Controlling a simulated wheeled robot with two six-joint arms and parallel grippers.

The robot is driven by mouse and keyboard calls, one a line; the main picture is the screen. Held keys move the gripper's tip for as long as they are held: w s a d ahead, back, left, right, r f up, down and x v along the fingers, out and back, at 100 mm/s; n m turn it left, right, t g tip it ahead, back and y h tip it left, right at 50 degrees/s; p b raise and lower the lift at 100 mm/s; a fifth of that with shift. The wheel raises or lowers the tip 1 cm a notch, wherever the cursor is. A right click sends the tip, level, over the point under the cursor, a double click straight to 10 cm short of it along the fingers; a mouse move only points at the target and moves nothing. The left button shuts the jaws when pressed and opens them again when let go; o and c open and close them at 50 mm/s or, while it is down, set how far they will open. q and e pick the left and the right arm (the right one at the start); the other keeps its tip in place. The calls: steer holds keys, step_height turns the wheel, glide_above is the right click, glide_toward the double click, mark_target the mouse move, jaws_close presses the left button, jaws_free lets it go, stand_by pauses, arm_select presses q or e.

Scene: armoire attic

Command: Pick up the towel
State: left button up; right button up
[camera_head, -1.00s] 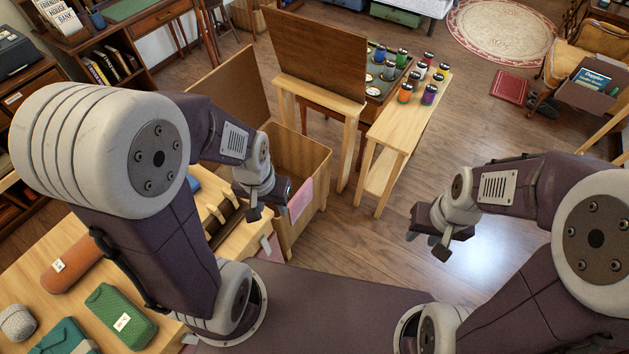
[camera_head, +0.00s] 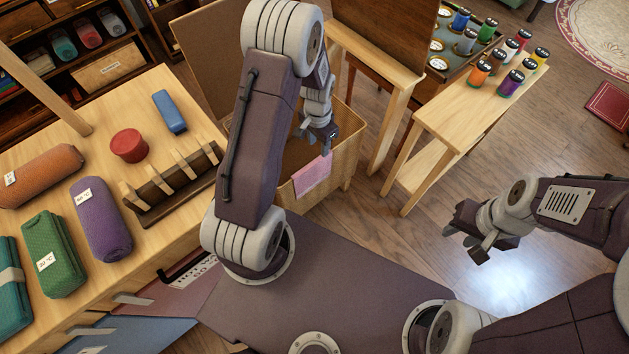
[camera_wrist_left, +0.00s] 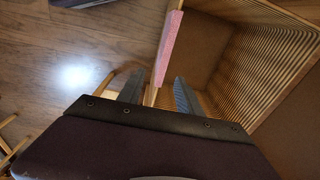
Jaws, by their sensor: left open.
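A pink towel (camera_head: 312,176) hangs over the near rim of an open wooden box (camera_head: 346,140). In the left wrist view the towel (camera_wrist_left: 168,48) is a narrow pink strip along the box edge, just beyond the fingers. My left gripper (camera_head: 322,146) is above the rim, close to the towel; in the wrist view its two fingers (camera_wrist_left: 158,92) are apart, with the box edge showing between them. Nothing is held. My right gripper (camera_head: 478,246) is over bare floor, away from the towel, and its fingers seem apart.
A bench (camera_head: 470,105) with several paint jars stands right of the box. A wooden table (camera_head: 85,135) at left holds rolled cloths, a red tin (camera_head: 129,146) and a slotted rack (camera_head: 170,187). The floor (camera_head: 420,235) between box and right arm is clear.

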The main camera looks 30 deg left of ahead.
arm_select(q)
steer(key=b, duration=0.3)
glide_above(312, 174)
steer(key=w, duration=0.2)
steer(key=shift+g, duration=0.3)
steer(key=f, duration=1)
steer(key=shift+a+f, duration=0.2)
steer(key=shift+a, duration=0.15)
steer(key=shift+r, duration=0.1)
steer(key=shift+f+b, duration=0.65)
steer(key=shift+f, duration=1.25)
steer(key=f, duration=0.1)
steer(key=f+b, duration=0.1)
steer(key=f, duration=0.1)
steer(key=s+f+b, duration=0.1)
steer(key=f, duration=0.1)
steer(key=shift+f, duration=0.15)
steer(key=shift+c, duration=0.3)
arm_select(e)
step_height(312, 174, down, 8)
arm_select(q)
jaws_close()
arm_select(e)
steer(key=shift+f, duration=0.1)
